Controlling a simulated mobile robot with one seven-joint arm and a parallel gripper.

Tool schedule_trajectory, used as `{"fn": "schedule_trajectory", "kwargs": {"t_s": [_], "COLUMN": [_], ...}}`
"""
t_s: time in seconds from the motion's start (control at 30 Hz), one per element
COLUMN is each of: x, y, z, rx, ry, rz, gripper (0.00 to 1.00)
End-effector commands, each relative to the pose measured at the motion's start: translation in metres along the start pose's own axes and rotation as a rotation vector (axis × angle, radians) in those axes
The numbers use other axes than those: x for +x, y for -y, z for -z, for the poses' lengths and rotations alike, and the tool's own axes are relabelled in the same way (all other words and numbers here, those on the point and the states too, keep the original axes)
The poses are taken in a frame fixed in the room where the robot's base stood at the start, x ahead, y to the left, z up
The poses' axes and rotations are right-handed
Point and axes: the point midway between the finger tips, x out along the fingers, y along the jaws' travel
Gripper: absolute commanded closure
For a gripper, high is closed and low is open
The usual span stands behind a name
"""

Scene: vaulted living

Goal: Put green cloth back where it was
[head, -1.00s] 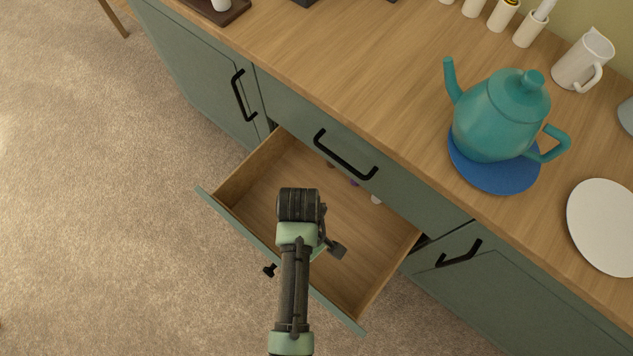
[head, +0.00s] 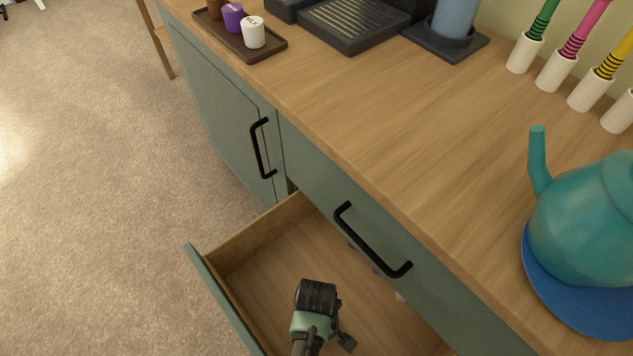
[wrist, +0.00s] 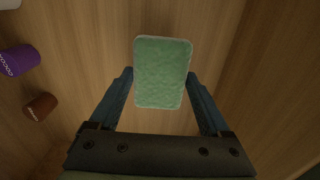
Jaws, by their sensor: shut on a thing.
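A light green, rounded rectangular cloth (wrist: 162,60) with a pale edge shows in the wrist view. It lies between the two blue fingers of my gripper (wrist: 160,76), which is shut on it. A wood floor shows below it. In the head view, the end of my arm reaches into an open drawer (head: 215,285). The fingers and the cloth are hidden there under my wrist. I cannot tell whether the cloth touches the drawer floor.
A purple capsule (wrist: 18,60) and a brown capsule (wrist: 41,106) lie left of my gripper. The wooden counter (head: 400,130) overhangs the drawer's back. A teal teapot (head: 590,225) stands on a blue mat (head: 560,300). A dark tray (head: 265,50) holds small cups.

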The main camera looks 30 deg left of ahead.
Motion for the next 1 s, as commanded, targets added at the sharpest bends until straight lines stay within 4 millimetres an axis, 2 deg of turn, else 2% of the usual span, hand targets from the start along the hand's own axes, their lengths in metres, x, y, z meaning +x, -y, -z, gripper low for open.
{"fn": "schedule_trajectory", "kwargs": {"t_s": [0.17, 0.33, 0.73, 0.77, 0.83, 1.0], "x": [0.016, 0.041, 0.045, 0.044, 0.043, 0.043], "y": [0.000, 0.000, 0.000, 0.000, 0.000, 0.000], "z": [0.000, 0.000, 0.000, 0.000, 0.000, 0.000], "rx": [0.001, 0.001, 0.001, 0.001, 0.001, 0.001], "ry": [0.001, 0.000, 0.000, 0.000, 0.000, 0.000], "rz": [0.001, 0.000, 0.000, 0.000, 0.000, 0.000], "gripper": [0.63, 0.63, 0.63, 0.13, 0.01, 0.00]}}
